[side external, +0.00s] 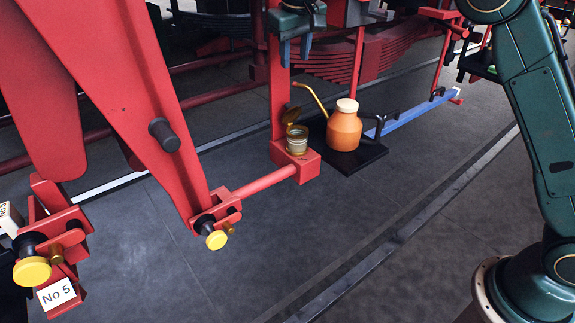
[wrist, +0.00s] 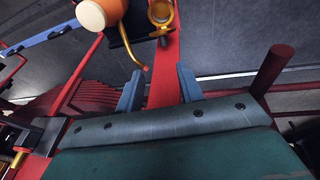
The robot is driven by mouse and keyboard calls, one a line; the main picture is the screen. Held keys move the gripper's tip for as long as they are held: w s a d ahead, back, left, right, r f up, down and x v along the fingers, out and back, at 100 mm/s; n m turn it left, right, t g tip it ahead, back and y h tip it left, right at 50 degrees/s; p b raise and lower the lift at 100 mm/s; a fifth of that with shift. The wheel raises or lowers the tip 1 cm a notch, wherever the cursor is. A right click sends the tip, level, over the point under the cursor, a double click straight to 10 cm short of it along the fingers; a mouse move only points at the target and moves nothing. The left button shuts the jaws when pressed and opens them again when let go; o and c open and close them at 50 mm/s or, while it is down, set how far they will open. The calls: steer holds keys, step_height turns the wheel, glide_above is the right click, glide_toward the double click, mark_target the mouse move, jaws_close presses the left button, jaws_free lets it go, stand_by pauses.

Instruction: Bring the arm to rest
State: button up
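My gripper (side external: 296,50) is at the top centre of the side view, near a red upright post (side external: 279,90). It is above and behind the oil can and the brass cup. In the wrist view my gripper (wrist: 158,85) shows two blue fingers spread apart, with nothing held between them. The red bar runs behind the gap; whether a finger touches it I cannot tell. My green arm (side external: 545,130) stands at the right of the side view.
An orange oil can (side external: 345,130) with a brass spout stands on a black tray (side external: 357,163). A brass cup (side external: 297,141) with its lid raised sits on a red block. Red rods (side external: 125,90) fill the left. A blue bar (side external: 420,112) lies right. The front floor is clear.

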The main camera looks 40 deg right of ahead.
steer(key=s+d+r+t, duration=0.1)
steer(key=s+d+r, duration=0.2)
steer(key=s, duration=0.6)
steer(key=s+d+r+t, duration=0.1)
steer(key=s+d+r, duration=0.25)
steer(key=s, duration=0.65)
steer(key=s+f+y, duration=0.1)
steer(key=s+f, duration=0.3)
steer(key=s, duration=0.6)
steer(key=s+a+f, duration=0.1)
steer(key=s+f, duration=0.4)
steer(key=s, duration=0.5)
steer(key=shift+s+a+f+t+y, duration=0.3)
steer(key=shift+s+t+y, duration=0.05)
steer(key=shift+t+y, duration=0.05)
